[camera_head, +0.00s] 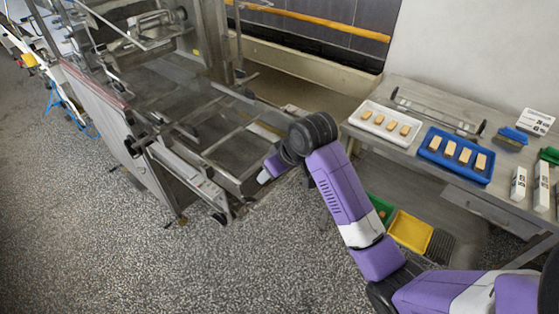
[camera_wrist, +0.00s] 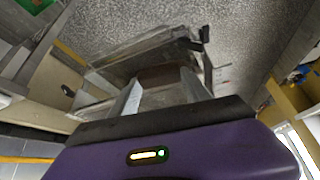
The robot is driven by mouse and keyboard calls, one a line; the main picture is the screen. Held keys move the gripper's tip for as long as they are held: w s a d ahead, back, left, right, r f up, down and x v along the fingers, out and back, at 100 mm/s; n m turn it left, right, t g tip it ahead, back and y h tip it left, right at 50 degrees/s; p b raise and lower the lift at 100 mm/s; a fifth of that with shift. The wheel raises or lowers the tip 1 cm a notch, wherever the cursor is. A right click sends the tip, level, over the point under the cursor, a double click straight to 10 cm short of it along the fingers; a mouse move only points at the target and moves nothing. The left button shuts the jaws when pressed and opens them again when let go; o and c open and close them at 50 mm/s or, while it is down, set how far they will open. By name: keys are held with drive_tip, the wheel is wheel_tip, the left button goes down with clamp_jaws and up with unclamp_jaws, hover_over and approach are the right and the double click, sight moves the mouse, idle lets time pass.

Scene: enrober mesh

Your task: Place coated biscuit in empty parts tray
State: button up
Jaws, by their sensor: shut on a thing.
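My gripper (camera_wrist: 160,92) is shut on a dark brown coated biscuit (camera_wrist: 158,74), held between its two pale fingers in the wrist view. In the head view my gripper (camera_head: 264,176) is at the front right end of the metal enrober frame (camera_head: 203,178); the held biscuit cannot be made out there. A white tray (camera_head: 378,135) and a blue tray (camera_head: 448,171) on the table at right each hold several light tan biscuits. I cannot make out an empty parts tray on the table.
A yellow bin (camera_head: 410,233) and a green bin (camera_head: 381,207) are low beneath the table (camera_head: 400,157). A blue brush (camera_head: 514,136), a white box (camera_head: 535,121) and white cartons (camera_head: 518,187) stand at the table's right. Speckled floor (camera_head: 260,265) is open in front.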

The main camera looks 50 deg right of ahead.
drive_tip(key=a+f, duration=0.3)
drive_tip(key=a, duration=0.3)
drive_tip(key=s+a+f+n, duration=0.1)
drive_tip(key=a+f, duration=0.2)
drive_tip(key=a, duration=0.4)
drive_tip(key=shift+s+a+f+y, duration=0.15)
drive_tip(key=shift+a+f+y, duration=0.15)
drive_tip(key=shift+y, duration=0.1)
